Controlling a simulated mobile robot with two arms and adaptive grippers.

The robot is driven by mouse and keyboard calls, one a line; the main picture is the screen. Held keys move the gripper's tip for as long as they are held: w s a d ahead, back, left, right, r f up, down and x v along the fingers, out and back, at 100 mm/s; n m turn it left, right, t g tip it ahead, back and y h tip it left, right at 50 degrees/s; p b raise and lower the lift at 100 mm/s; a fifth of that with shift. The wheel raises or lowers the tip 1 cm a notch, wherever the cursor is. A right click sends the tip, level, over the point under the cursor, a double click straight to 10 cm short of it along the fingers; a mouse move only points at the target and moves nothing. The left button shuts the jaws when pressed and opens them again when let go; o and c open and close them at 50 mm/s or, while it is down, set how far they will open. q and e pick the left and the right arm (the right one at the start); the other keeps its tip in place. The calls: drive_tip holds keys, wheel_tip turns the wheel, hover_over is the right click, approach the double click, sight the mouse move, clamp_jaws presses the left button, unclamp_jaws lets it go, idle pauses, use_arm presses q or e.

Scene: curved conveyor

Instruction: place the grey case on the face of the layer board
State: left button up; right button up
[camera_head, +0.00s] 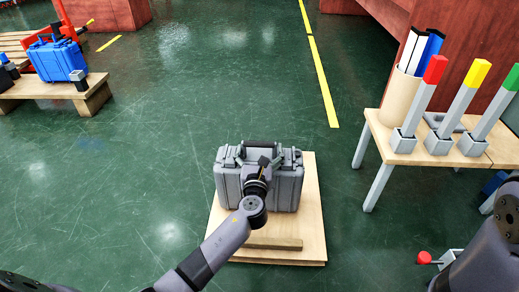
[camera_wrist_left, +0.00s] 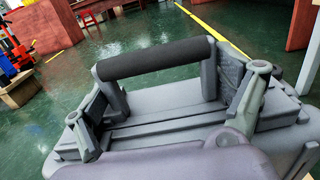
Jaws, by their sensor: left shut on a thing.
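The grey case (camera_head: 287,185) is upright over the pale wooden layer board (camera_head: 312,205), towards its back half. Whether its underside touches the board or hangs just above it I cannot tell. My left gripper (camera_head: 262,158) reaches in from the front and is shut on the case at its top. In the left wrist view the case (camera_wrist_left: 165,122) fills the lower middle, with its dark handle (camera_wrist_left: 155,58) between the two fingers (camera_wrist_left: 168,110). My right gripper is out of view; only part of my right arm shows at the lower right.
A wooden strip (camera_head: 275,243) lies along the board's front. At right, a table (camera_head: 375,130) holds a beige holder (camera_head: 401,98) and red-, yellow- and green-topped posts (camera_head: 463,90). A blue case (camera_head: 57,60) stands on a low wooden bench (camera_head: 35,88) at left. Green floor is clear left of the board.

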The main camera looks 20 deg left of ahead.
use_arm(q)
drive_tip(key=shift+r, duration=0.3)
drive_tip(key=o, duration=1.7)
drive_tip(key=shift+f, duration=0.2)
